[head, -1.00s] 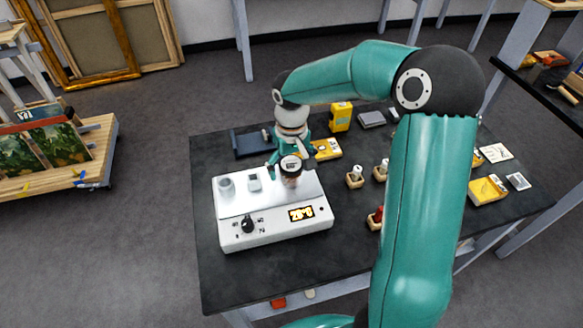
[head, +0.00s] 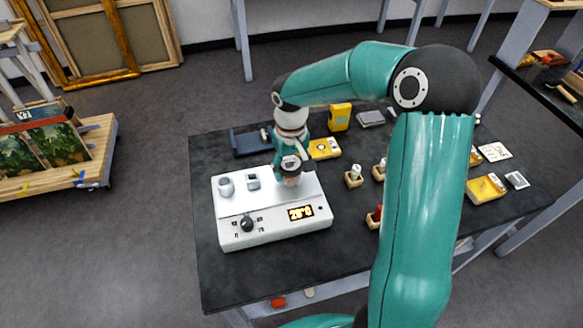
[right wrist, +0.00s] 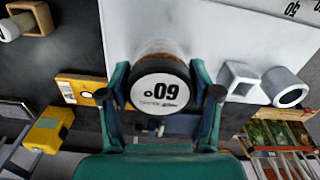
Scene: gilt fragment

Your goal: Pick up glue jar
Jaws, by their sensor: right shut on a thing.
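In the head view the jar (head: 291,164) is at the back right of the white warmer box (head: 270,243), partly hidden by my gripper. My right gripper (head: 290,170) comes down over it from above. In the right wrist view the fingers of my right gripper (right wrist: 163,95) are shut on the jar from both sides. I cannot tell whether the jar's base is clear of the box. My left gripper is not in view.
On the box stand a round metal cup (head: 226,184) and a small square holder (head: 253,181). A dark tray (head: 253,142), a yellow box (head: 340,117) and small wooden holders (head: 354,181) are nearby on the black table (head: 230,283). The table's front left is clear.

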